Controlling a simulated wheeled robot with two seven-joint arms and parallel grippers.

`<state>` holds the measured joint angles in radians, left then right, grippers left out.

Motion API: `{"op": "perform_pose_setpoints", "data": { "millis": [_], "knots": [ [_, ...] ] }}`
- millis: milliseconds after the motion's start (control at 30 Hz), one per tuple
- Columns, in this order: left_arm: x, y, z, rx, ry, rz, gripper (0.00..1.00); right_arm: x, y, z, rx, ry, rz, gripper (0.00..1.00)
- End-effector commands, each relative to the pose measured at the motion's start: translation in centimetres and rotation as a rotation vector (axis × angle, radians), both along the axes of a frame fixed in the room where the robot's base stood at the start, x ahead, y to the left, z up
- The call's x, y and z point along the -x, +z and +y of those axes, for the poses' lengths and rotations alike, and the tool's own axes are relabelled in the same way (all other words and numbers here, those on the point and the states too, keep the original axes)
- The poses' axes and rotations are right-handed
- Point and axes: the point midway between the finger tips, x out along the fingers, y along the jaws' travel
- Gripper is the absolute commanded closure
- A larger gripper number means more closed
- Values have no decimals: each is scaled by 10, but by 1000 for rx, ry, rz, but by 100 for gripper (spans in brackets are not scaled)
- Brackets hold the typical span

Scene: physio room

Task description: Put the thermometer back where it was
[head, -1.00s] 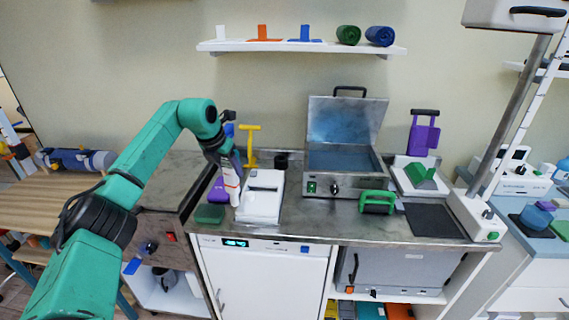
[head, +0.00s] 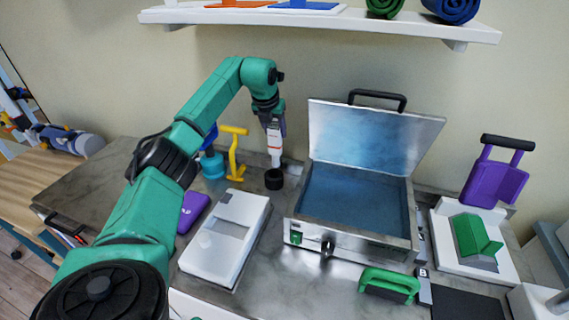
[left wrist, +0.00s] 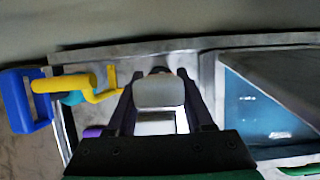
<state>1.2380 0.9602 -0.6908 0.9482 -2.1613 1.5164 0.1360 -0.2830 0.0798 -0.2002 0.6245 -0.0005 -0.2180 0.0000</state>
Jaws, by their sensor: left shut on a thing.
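The thermometer (head: 275,152) is a slim white stick with a red band, held upright by my left gripper (head: 274,127), which is shut on it. Its lower end is at the top of a small round black holder (head: 274,180) at the back of the counter; I cannot tell if it is inside or just above the opening. In the left wrist view the white top of the thermometer (left wrist: 158,93) sits between the two dark fingers (left wrist: 158,105), and the holder is hidden. My right gripper is not in view.
An open steel water bath (head: 355,200) stands just right of the holder. A white device (head: 225,240) lies in front, with a purple item (head: 193,210) beside it. A yellow-handled tool (head: 234,153) stands at the left. The wall shelf (head: 330,22) is above.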

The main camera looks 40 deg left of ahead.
Motion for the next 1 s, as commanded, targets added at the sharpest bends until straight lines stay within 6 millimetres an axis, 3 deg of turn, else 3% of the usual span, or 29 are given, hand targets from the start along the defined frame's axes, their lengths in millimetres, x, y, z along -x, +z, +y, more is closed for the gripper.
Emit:
{"op": "perform_pose_setpoints", "data": {
  "millis": [100, 200, 400, 567, 733, 767, 800, 1000],
  "knots": [
    [2, -26, 1, 0, 0, 6, 100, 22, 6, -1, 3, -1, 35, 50],
    [1, -42, 0, 0, -1, 4, 100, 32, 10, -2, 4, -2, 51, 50],
    [2, -77, 0, 1, 0, 4, 100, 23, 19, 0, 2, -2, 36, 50],
    [1, -79, 1, 1, 1, 1, 100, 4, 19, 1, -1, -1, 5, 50],
    [1, -83, 1, 0, 0, 1, 100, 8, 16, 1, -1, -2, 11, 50],
    [1, -82, 1, 0, 0, 1, 36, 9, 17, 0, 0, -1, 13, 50],
    [1, -82, 1, 0, 0, 1, 21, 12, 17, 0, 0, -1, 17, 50],
    [1, -82, 1, 0, 0, 1, 18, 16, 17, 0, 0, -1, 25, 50]
  ]
}}
